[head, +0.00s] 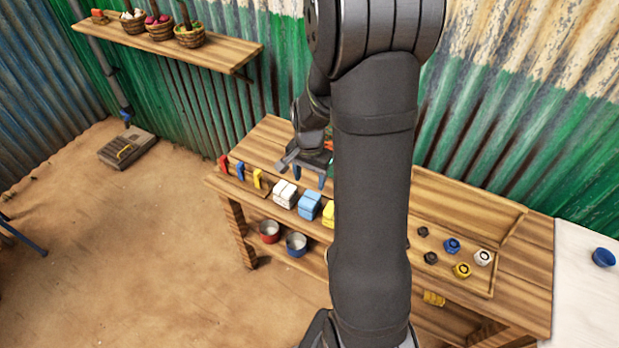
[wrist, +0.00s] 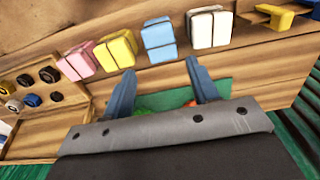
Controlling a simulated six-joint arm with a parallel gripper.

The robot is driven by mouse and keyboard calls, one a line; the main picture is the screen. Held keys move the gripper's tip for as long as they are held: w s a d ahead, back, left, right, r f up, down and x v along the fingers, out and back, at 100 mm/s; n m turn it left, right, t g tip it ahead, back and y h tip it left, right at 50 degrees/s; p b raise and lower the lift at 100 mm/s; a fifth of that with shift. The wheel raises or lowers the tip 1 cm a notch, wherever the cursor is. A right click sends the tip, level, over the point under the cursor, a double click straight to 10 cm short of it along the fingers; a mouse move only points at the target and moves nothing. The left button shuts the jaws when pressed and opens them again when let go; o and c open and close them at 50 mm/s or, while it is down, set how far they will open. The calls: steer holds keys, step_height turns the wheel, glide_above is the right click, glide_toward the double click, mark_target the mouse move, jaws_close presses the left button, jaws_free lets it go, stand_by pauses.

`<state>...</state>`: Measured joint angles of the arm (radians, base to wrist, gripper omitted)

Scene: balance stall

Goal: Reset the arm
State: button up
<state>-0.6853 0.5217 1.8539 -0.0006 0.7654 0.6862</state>
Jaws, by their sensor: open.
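My gripper (head: 308,176) is above the wooden bench (head: 272,143), toward its back on the left half. In the wrist view my gripper (wrist: 160,82) has its two blue fingers spread apart with nothing held between them. Below the fingers, a green surface with small green and orange things (wrist: 165,100) shows, partly hidden by the gripper body. My dark arm hides the middle of the bench in the head view.
White (head: 284,194), blue (head: 308,206) and yellow (head: 328,213) blocks line the bench front; a pink block (wrist: 77,62) shows in the wrist view. Bowls (head: 296,244) stand below. A shelf (head: 200,52) hangs on the wall.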

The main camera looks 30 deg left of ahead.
mark_target(309, 199)
step_height(309, 199, down, 12)
steer(key=shift+f, duration=0.2)
steer(key=shift+r, duration=0.15)
stand_by(0.5)
steer(key=shift+r, duration=10.75)
steer(key=w+d+m, duration=0.4)
steer(key=w+d, duration=1)
steer(key=d, duration=0.2)
steer(key=shift+d+r, duration=0.35)
steer(key=shift+r, duration=0.05)
